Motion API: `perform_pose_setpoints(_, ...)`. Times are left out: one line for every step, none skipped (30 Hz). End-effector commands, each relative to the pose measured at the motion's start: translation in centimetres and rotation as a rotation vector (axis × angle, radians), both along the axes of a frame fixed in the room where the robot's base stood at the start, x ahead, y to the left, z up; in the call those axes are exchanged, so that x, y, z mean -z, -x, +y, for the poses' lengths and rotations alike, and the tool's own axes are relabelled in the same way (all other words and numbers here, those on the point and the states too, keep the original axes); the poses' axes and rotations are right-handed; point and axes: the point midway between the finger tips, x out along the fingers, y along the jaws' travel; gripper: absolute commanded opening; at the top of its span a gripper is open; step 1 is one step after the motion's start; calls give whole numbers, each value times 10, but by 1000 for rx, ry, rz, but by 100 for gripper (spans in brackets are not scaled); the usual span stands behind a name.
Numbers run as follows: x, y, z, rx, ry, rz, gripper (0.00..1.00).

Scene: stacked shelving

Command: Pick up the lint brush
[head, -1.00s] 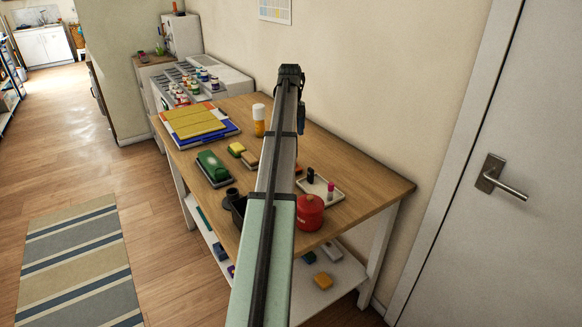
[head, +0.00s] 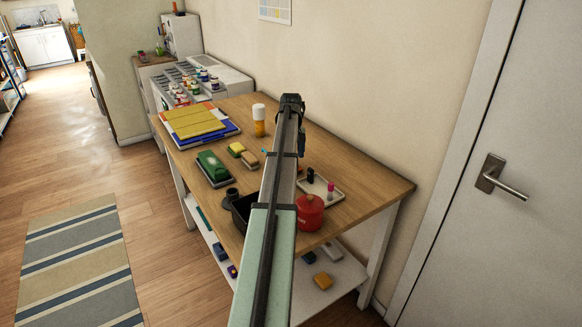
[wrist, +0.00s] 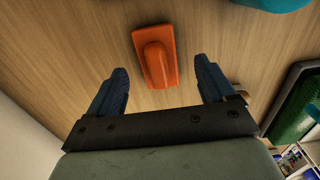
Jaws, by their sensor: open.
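An orange block-shaped thing with a raised, rounded grip, which looks like the lint brush (wrist: 155,58), lies on the wooden tabletop in the wrist view. My gripper (wrist: 162,70) is open, with one blue finger on each side of the brush and clear gaps between. Nothing is held. The brush's lower end lies between the fingers in the picture; how high the fingers are above the table I cannot tell. I cannot make out the orange brush there.
The wall runs along the back.

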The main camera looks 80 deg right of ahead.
Motion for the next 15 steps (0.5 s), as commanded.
perform_pose_setpoints(7, 0, -2, 0, -1, 0, 83)
perform_pose_setpoints(11, -1, -3, 0, -1, 0, 83)
perform_pose_setpoints(16, -1, -5, 0, -1, 1, 83)
perform_pose_setpoints(21, -1, -6, 0, -1, 0, 83)
perform_pose_setpoints(25, -1, -5, 0, -1, 0, 83)
perform_pose_setpoints(30, -1, -4, 0, -1, 0, 83)
perform_pose_setpoints(32, -1, -4, 0, -1, 0, 83)
perform_pose_setpoints(35, -1, -4, 0, 0, 0, 83)
perform_pose_setpoints(37, -1, -5, 0, 0, 0, 83)
perform_pose_setpoints(38, -1, -5, 0, 1, -1, 83)
perform_pose_setpoints(39, -1, -5, 0, 1, -1, 83)
perform_pose_setpoints(39, -1, -5, 0, 1, 0, 83)
perform_pose_setpoints(39, -1, -5, 0, 1, 0, 83)
perform_pose_setpoints(38, -1, -5, 0, 1, 0, 83)
perform_pose_setpoints(38, -1, -5, 0, 1, 0, 83)
